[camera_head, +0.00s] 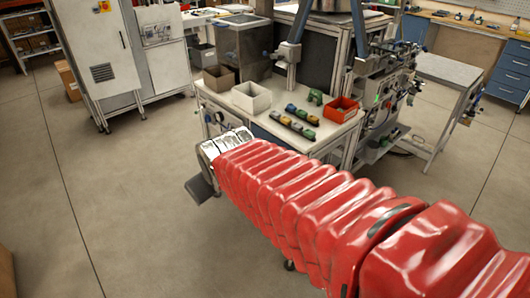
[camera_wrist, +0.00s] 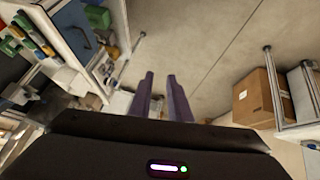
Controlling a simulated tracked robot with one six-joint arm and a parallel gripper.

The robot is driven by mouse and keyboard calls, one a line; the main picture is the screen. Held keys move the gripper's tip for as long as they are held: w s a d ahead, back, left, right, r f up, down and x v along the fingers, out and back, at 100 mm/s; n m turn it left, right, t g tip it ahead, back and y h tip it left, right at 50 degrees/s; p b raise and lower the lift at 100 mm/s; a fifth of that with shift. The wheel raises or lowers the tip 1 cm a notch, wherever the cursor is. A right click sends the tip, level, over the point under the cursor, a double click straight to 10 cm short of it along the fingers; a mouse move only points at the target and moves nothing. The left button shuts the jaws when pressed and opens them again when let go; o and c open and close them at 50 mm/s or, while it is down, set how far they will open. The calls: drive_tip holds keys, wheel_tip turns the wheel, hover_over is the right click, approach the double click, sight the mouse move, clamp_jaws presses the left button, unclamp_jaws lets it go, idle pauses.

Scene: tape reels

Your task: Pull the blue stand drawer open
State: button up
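My gripper (camera_wrist: 160,76) shows in the wrist view as two dark purple fingers with a gap between them. It is open and nothing is between the fingertips. A blue drawer front (camera_wrist: 76,28) is in the stand under the worktop, at the upper left of the wrist view, apart from the fingers. In the head view only a small blue part (camera_head: 262,133) shows below the worktop, above my red arm, which hides the rest. The drawer looks shut, but its handle is hard to make out. My fingertips cannot be made out in the head view.
The worktop (camera_head: 222,101) bears a white bin (camera_head: 251,97), a red bin (camera_head: 340,109) and several green and yellow parts. A cardboard box (camera_wrist: 258,97) stands at right in the wrist view. Another set of blue drawers (camera_head: 512,70) is far right.

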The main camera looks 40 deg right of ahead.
drive_tip(key=w+d+f+n+t+h, duration=0.15)
drive_tip(key=w+d+f, duration=0.25)
drive_tip(key=w+d, duration=0.45)
drive_tip(key=w+d+f+n+t+h, duration=0.15)
drive_tip(key=w+d+f, duration=0.35)
drive_tip(key=d, duration=0.6)
drive_tip(key=s+d+f+n+t, duration=0.1)
drive_tip(key=d+f+n+t, duration=0.3)
drive_tip(key=d+f, duration=0.9)
drive_tip(key=shift+s+d, duration=0.2)
drive_tip(key=shift+w, duration=0.15)
drive_tip(key=x, duration=1.3)
drive_tip(key=shift+w+d+r, duration=0.1)
drive_tip(key=shift+w+r, duration=0.05)
drive_tip(key=shift+w, duration=0.15)
drive_tip(key=shift+c, duration=0.5)
